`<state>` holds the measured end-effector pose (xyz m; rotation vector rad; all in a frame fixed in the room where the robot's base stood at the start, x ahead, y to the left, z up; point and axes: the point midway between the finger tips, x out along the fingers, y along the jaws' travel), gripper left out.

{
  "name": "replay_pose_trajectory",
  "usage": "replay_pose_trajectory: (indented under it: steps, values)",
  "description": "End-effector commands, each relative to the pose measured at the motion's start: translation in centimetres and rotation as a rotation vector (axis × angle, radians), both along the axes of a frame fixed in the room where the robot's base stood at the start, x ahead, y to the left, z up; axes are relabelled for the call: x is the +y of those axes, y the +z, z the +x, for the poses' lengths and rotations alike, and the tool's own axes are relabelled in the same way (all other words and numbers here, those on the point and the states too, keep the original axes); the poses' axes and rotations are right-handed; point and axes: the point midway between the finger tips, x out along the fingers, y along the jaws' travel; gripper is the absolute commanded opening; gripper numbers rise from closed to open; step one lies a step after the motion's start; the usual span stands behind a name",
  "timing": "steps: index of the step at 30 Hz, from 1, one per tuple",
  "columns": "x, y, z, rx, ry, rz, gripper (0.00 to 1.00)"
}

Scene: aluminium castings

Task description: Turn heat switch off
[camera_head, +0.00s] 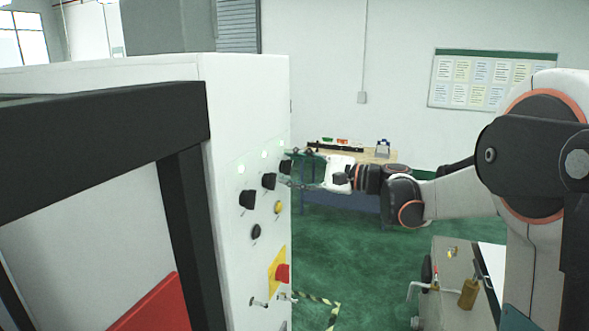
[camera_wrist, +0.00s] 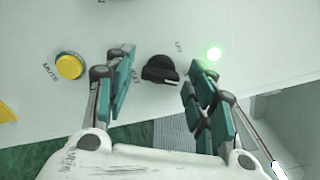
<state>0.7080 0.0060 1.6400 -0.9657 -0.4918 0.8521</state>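A black rotary switch (camera_wrist: 159,69) on the white control panel sits between the two fingers of my gripper (camera_wrist: 157,78) in the wrist view. The fingers are spread on either side of it, with a visible gap on both sides. A green light (camera_wrist: 213,54) glows beside this switch. In the head view, my gripper (camera_head: 291,168) is at the rightmost of several black switches (camera_head: 285,167), near the panel's right edge.
A yellow button (camera_wrist: 69,66) marked MUTE is left of my fingers in the wrist view. Other black switches (camera_head: 247,200) and a red emergency button (camera_head: 283,274) are on the white cabinet (camera_head: 238,110). A dark frame (camera_head: 185,215) stands at left.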

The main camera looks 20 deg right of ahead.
Motion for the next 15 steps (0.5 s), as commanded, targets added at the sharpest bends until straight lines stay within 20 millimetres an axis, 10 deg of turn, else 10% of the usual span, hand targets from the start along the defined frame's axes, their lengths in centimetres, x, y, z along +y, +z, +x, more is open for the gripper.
replay_pose_trajectory:
  steps: [4,15]
  values:
    - [-0.01,0.01,-0.01,0.000,0.000,0.000,0.10]
    - [-0.01,-0.07,-0.04,-0.023,0.000,-0.017,0.09]
